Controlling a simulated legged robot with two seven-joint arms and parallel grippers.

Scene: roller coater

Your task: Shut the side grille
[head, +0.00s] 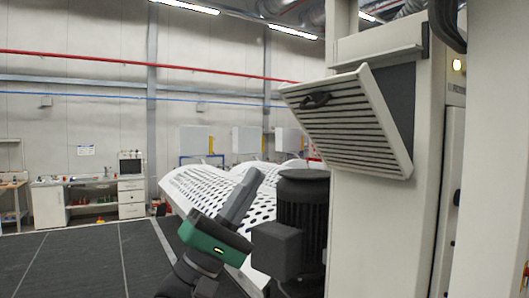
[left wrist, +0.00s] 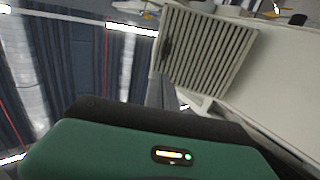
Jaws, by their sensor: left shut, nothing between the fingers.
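The side grille (head: 350,120) is a slatted off-white panel on the side of the machine cabinet. It stands tilted out from the cabinet, its upper edge away from the dark opening, with a black handle (head: 315,100) near its upper left. The grille also shows in the left wrist view (left wrist: 208,50), at the top beyond my gripper. My left gripper (head: 249,178) has a green body and dark fingers pointing up; it is shut and empty, below and left of the grille, apart from it. My right gripper is not in view.
A dark motor (head: 302,215) stands under the grille, close to the right of my left gripper. A white perforated guard (head: 205,188) lies behind the gripper. The cabinet's side (head: 375,235) is to the right.

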